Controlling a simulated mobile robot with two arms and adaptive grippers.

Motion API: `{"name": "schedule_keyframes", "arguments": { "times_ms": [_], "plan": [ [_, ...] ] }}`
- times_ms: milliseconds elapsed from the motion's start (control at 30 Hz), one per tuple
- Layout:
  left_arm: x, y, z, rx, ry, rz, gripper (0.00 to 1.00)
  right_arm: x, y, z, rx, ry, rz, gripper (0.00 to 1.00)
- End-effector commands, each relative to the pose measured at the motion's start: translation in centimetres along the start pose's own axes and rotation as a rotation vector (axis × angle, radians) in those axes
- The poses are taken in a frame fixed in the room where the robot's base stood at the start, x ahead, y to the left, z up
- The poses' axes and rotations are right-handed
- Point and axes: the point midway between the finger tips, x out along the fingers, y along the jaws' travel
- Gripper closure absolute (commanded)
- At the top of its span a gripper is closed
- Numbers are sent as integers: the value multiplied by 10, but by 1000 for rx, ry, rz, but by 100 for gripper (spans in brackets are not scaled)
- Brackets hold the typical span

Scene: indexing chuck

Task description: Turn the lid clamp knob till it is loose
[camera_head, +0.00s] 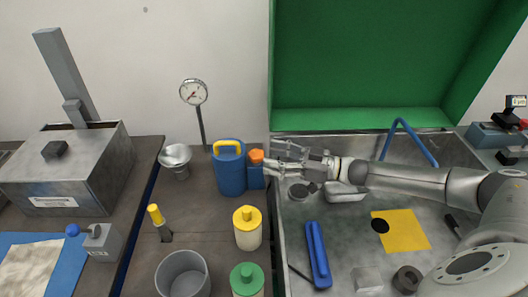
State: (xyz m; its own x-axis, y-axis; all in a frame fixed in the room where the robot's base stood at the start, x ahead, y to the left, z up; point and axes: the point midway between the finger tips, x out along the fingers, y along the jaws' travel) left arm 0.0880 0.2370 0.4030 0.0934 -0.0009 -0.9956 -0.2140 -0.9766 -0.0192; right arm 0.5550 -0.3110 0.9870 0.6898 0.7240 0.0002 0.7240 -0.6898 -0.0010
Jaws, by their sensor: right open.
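My right gripper (274,158) reaches in from the right, its fingers pointing left and spread open. Its tips are close beside an orange cap or knob (256,156) on a small blue body (256,178); I cannot tell whether they touch. I cannot say for sure which part is the lid clamp knob. My left gripper is not in view.
A blue canister with yellow handle (230,170) stands left of the gripper. A yellow-lidded jar (247,230), a green-lidded jar (247,280) and a grey bucket (183,275) stand nearer. A green panel (370,55) rises behind. A blue bar (318,255) lies in the metal tray.

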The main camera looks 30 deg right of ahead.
Motion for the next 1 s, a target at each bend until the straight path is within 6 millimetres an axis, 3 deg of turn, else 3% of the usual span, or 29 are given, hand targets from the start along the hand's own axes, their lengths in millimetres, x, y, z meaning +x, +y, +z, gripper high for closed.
{"name": "schedule_keyframes", "arguments": {
  "times_ms": [233, 567, 900, 1000],
  "plan": [
    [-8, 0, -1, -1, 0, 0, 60, 29, 0, -1, -1, 0, -1, 42],
    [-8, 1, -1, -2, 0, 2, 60, 33, 0, 0, -1, -1, -1, 42],
    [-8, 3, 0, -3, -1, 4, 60, 33, 0, 0, -1, 0, -1, 84],
    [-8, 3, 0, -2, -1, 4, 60, 33, 0, 0, -1, 0, -3, 85]
  ]
}}
